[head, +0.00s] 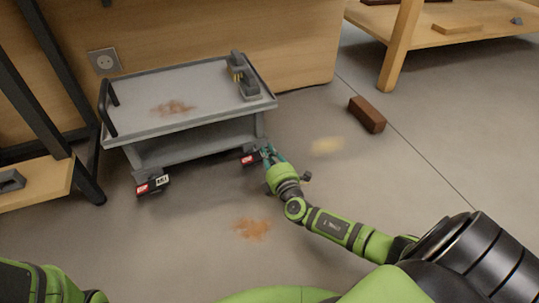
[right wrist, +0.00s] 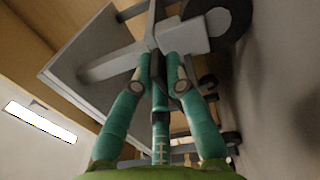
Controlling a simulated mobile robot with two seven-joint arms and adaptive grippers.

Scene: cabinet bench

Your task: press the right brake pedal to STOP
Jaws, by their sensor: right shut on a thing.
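A grey cart (head: 190,123) stands against the wooden cabinet. Its right brake pedal (head: 250,159), dark with a red patch, is low at the front right corner. The left brake pedal (head: 152,186), with red and white marks, is at the front left corner. My right gripper (head: 268,152) is at the right pedal, low beside the corner. In the right wrist view, its teal fingers (right wrist: 160,65) close together beneath the cart, against a grey part (right wrist: 183,38); the fingers hide the exact contact. Whether the pedal is pressed cannot be told. My left gripper is out of view.
A brown brick (head: 367,114) lies on the floor to the right. A grey tool (head: 242,76) rests on the cart top. Brown stains mark the cart top and floor. A dark-legged bench (head: 40,185) stands at left, a wooden table (head: 400,45) at upper right.

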